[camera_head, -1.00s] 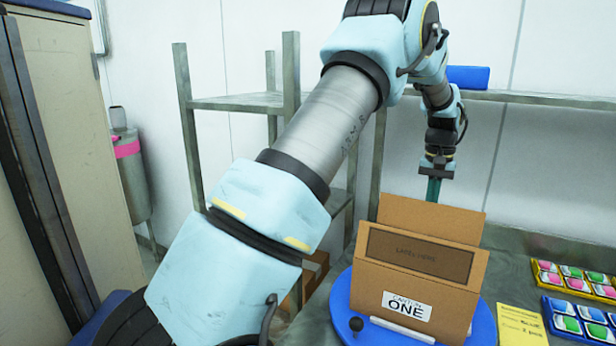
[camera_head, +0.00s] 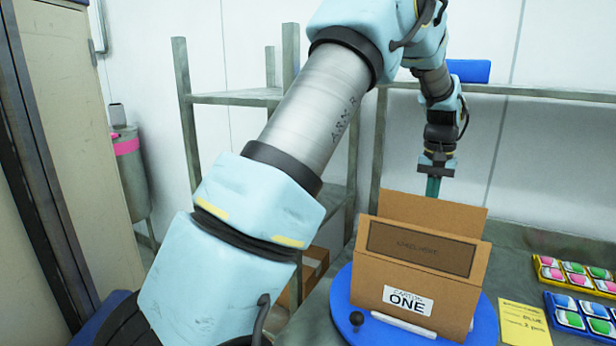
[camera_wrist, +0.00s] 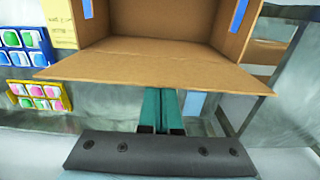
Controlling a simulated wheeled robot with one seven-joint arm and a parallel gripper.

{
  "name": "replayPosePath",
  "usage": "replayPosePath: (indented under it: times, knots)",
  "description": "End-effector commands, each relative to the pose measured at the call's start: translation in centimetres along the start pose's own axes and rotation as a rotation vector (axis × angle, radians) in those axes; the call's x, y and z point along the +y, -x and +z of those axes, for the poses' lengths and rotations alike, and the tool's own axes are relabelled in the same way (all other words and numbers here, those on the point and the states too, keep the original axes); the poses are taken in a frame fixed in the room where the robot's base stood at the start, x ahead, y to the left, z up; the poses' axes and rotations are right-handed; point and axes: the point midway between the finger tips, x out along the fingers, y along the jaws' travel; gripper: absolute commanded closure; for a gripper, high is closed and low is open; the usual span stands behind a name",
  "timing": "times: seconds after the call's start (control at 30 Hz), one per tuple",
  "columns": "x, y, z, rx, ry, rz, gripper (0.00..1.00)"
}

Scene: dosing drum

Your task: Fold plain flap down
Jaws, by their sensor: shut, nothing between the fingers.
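The brown carton (camera_head: 410,295) stands on a blue round turntable (camera_head: 343,305), with a "CARTON ONE" label on its front. The flap marked "LABEL HERE" (camera_head: 422,250) stands up on the near side. The plain flap (camera_head: 432,212) stands up on the far side, with no mark on it. In the wrist view the plain flap (camera_wrist: 150,68) spreads wide in front of my fingers, with the open carton (camera_wrist: 160,22) beyond it. My gripper (camera_head: 433,188) is shut and empty, pointing down just behind the plain flap. Its green fingers (camera_wrist: 161,108) partly pass under the flap edge; contact cannot be told.
A yellow tray (camera_head: 572,272) and a blue tray (camera_head: 580,315) of colored packs lie to the right. A yellow note (camera_head: 524,324) lies beside the carton. A white marker-like bar (camera_head: 403,327) and black knob (camera_head: 356,319) sit at the turntable's front. A shelf rail runs behind.

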Motion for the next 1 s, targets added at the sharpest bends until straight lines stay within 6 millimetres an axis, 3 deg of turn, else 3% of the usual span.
replayPosePath:
  times: [0.63,1.0]
  knots:
    - [0.0,-0.1,4.3,-0.001,0.0,0.0,1.0]
    - [0.0,0.0,5.0,-0.001,0.0,0.0,1.0]
